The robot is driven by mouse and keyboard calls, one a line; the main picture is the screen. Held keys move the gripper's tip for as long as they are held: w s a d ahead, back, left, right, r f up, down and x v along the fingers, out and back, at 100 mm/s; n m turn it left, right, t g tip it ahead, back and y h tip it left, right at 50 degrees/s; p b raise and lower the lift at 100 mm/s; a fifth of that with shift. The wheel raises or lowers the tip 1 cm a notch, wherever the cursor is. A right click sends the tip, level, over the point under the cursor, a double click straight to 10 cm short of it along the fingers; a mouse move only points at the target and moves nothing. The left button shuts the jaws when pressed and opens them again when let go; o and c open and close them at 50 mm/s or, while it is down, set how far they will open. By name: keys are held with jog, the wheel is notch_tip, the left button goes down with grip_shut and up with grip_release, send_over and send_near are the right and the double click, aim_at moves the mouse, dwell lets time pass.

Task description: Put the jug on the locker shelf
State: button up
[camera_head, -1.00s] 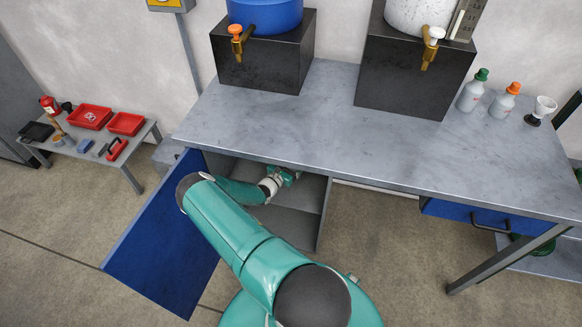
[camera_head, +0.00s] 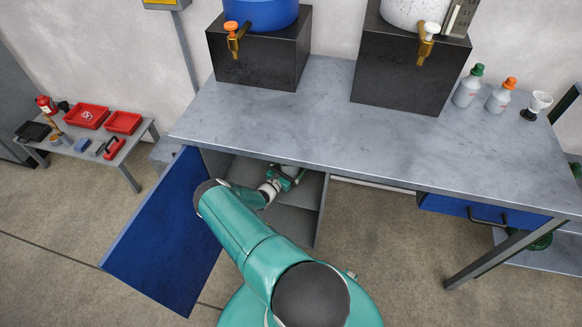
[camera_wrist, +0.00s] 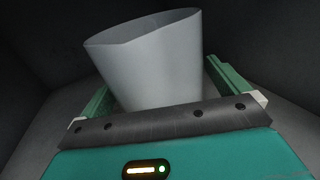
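The jug (camera_wrist: 150,60) is a plain pale grey vessel with a wide open rim, seen in the wrist view. It stands between the two fingers of my gripper (camera_wrist: 160,88) and leans slightly in the picture. The fingers are spread wide on either side of it, and a narrow gap shows by the right finger. Their contact on the left is unclear. In the head view my gripper (camera_head: 290,177) is inside the open locker (camera_head: 290,220) under the workbench, at its upper compartment above the shelf (camera_head: 308,187). The jug is hidden there by my arm and the bench top.
The blue locker door (camera_head: 165,240) stands open to the left of my arm. The workbench (camera_head: 300,125) overhangs the locker, with a blue drawer (camera_head: 470,212) at right. A small side table (camera_head: 95,150) with red trays stands at left. Bare floor lies right of the locker.

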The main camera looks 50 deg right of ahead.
jog(key=shift+a+r, duration=0.15)
jog(key=shift+a, duration=0.05)
jog(key=a, duration=1.1)
jog(key=shift+a, duration=0.3)
jog(key=shift+r, duration=0.1)
